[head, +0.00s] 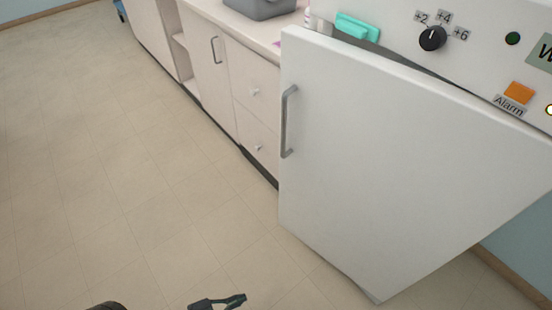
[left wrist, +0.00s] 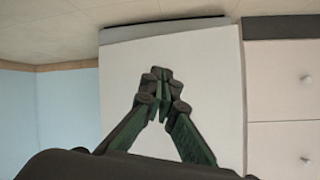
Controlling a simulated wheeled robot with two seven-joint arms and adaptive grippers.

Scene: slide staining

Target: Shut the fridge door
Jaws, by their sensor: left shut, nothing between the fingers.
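The white fridge door (head: 390,160) stands ajar on the right of the head view, swung out from the fridge body. Its grey handle (head: 288,122) is on its left edge. A dark gap and a teal item (head: 356,27) show above the door's top edge. My left gripper (head: 240,299) is low in the head view, over the floor and apart from the door. In the left wrist view my left gripper (left wrist: 162,98) is shut and empty, with a white panel that looks like the door (left wrist: 205,65) behind it. My right gripper is not in view.
White cabinets (head: 222,90) with drawers and a counter holding a grey bin (head: 262,8) run along the left of the fridge. The fridge's control panel (head: 470,40) has a dial and an alarm button. The tiled floor (head: 120,180) is clear on the left.

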